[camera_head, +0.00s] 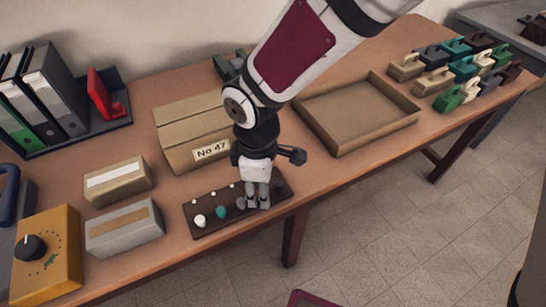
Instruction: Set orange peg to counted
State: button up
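A dark peg board (229,227) lies near the front edge of the table. It has a row of small white marks along its back side. In its front row stand a white peg (200,221), a teal peg (221,212) and a grey peg (241,203). No orange peg shows; the right part of the board is partly hidden by my gripper. My gripper (258,204) points down over the right part of the board, just right of the grey peg, with its fingertips low and close together. I cannot tell whether anything is between them.
A cardboard box labelled "No 47" (180,139) stands close behind the board. An empty open tray (395,130) is to the right. Two small boxes (117,182) (125,229) and a yellow dial box (46,262) are left. Several coloured handled blocks (462,68) stand at far right.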

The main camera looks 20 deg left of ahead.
jog(key=shift+f, duration=0.1)
grip_shut()
jog(key=shift+w+a, duration=1.4)
jog(key=shift+a, duration=0.3)
grip_release()
notch_tip(320, 180, up, 12)
